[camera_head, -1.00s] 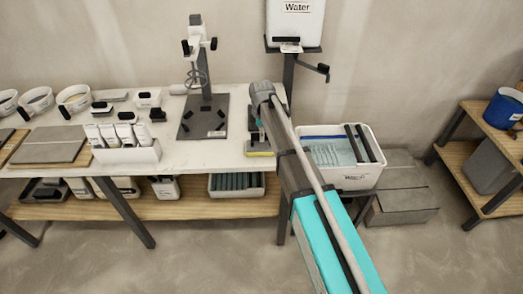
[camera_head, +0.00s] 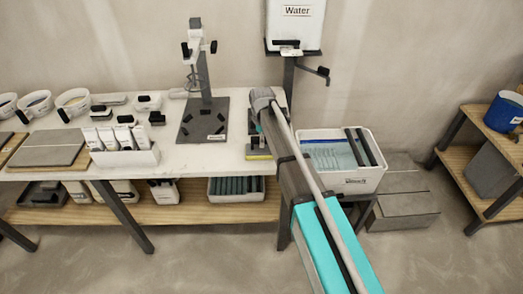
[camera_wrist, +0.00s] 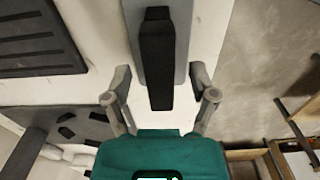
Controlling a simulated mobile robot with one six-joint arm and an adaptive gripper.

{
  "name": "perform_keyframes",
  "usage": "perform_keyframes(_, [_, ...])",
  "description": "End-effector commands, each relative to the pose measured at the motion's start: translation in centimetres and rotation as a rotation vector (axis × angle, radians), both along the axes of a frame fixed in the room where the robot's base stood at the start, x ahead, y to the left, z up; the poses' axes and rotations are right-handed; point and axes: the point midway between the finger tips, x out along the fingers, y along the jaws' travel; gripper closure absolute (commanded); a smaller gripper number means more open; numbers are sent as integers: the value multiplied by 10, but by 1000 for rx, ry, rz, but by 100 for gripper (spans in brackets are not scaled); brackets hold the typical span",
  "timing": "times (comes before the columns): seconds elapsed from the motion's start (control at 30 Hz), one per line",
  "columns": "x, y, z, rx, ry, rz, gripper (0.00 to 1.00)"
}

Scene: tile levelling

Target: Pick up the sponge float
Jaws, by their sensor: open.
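The sponge float (camera_head: 257,154) lies on the white tabletop near its right end, and its yellow edge shows in the head view beside my arm. In the wrist view its black handle (camera_wrist: 157,60) and grey back (camera_wrist: 183,25) lie ahead of my gripper. My gripper (camera_wrist: 160,82) is open, with one finger on each side of the handle's near end. I see gaps between the fingers and the handle. In the head view my arm hides part of the float and my fingertips.
A stand with a dark base plate (camera_head: 187,132) is left of the float. A white bin (camera_head: 362,184) of water with dark bars stands right of the table. A dark ribbed panel (camera_wrist: 40,40) lies left of the float in the wrist view.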

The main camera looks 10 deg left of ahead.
Motion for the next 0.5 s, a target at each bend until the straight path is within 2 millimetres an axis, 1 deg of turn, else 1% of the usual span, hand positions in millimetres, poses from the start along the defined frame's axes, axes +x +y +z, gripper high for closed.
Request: perform_keyframes(0.5, [0,0,-5,0,0,0,26])
